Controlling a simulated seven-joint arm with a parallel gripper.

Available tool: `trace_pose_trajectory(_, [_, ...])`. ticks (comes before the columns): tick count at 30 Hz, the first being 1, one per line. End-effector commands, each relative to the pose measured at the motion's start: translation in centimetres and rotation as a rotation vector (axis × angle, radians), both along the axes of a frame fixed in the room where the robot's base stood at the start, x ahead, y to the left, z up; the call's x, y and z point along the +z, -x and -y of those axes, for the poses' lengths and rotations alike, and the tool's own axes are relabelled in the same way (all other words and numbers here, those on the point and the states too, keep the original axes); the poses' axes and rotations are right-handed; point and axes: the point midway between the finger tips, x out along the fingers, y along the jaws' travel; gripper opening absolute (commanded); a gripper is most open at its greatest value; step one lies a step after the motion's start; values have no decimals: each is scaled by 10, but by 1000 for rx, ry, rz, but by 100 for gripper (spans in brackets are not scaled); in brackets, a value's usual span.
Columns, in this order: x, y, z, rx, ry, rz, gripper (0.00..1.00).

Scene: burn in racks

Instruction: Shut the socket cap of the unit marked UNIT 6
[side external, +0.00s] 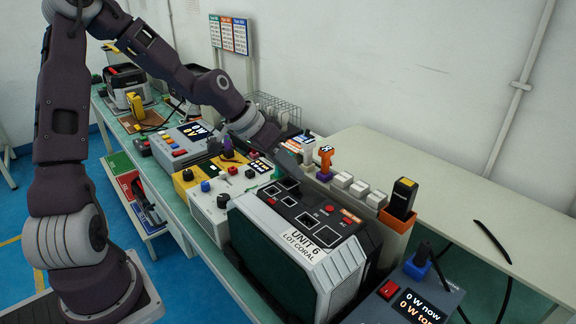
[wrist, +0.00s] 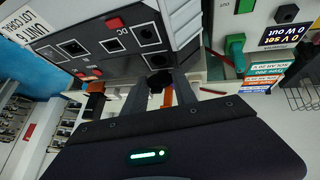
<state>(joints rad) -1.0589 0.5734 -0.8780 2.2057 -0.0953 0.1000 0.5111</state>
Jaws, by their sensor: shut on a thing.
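The unit marked UNIT 6 (side external: 300,235) is a grey box with a dark front, at the lower middle of the side view. Its dark top panel carries several white-framed square sockets and red buttons. In the wrist view the unit (wrist: 30,62) appears upside down at upper left. My gripper (wrist: 160,92) is at the panel's edge, its two fingers on either side of a small dark rounded piece (wrist: 160,78). I cannot tell whether this piece is the socket cap. In the side view my gripper (side external: 291,156) is behind the unit's far end, with its fingertips hard to make out.
Other bench units (side external: 185,145) with knobs and buttons stand close by on the left. An orange and purple tool (side external: 325,162) and an orange holder with a black-and-yellow device (side external: 400,207) stand behind the unit. A power meter (side external: 415,295) is at lower right. The back table (side external: 470,195) is mostly clear.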

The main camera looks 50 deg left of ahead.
Motion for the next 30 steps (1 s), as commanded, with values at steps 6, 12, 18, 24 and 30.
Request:
trace_pose_trajectory(6, [0,0,0,-1,-1,0,51])
trace_pose_trajectory(12, [0,0,0,0,0,0,55])
trace_pose_trajectory(18, [5,-1,0,1,-1,1,55])
trace_pose_trajectory(24, [32,0,-1,3,-6,-4,55])
trace_pose_trajectory(30, [64,-1,-1,1,-5,5,55])
